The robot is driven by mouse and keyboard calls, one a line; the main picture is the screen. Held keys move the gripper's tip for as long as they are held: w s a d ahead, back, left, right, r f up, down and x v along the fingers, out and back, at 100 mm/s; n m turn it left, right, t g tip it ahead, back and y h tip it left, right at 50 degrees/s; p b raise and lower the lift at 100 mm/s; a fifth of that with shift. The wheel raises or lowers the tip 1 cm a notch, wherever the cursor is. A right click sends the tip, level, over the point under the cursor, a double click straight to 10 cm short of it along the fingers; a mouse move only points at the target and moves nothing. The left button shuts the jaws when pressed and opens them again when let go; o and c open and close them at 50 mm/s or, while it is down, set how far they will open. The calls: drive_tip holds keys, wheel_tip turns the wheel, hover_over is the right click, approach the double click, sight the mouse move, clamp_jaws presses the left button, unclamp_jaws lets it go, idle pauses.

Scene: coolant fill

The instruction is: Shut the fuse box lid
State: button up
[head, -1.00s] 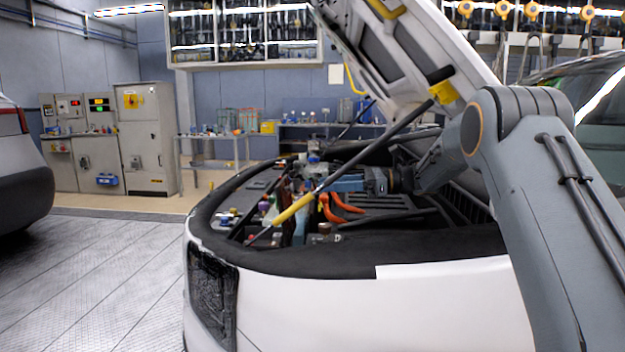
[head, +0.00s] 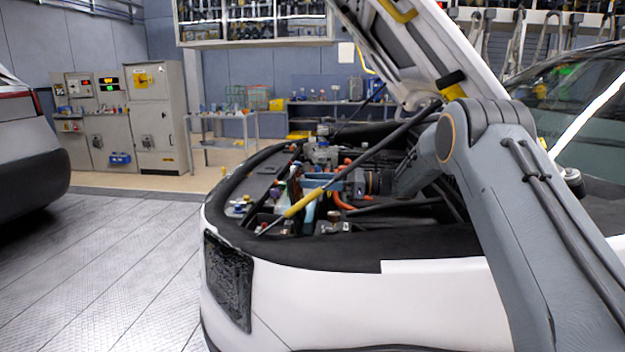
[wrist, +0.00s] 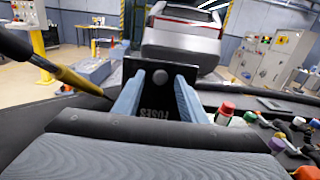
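The fuse box lid (wrist: 160,98) is a black panel standing up in the wrist view, with a round grey knob and the word FUSES upside down. My gripper (wrist: 158,88) has two blue fingers spread apart, one at each side of the lid's face. I cannot tell whether they touch it. In the head view my gripper (head: 308,183) reaches left over the engine bay, just behind the yellow-sleeved rod. The lid is hard to make out there among the parts.
The raised bonnet (head: 425,50) hangs above my arm. A rod with a yellow sleeve (head: 303,203) crosses in front of my gripper. Coloured caps (wrist: 227,108) stand right of the lid in the wrist view. Orange hoses (head: 341,200) lie below my gripper.

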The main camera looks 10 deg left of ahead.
drive_tip(key=shift+a, duration=0.1)
clamp_jaws()
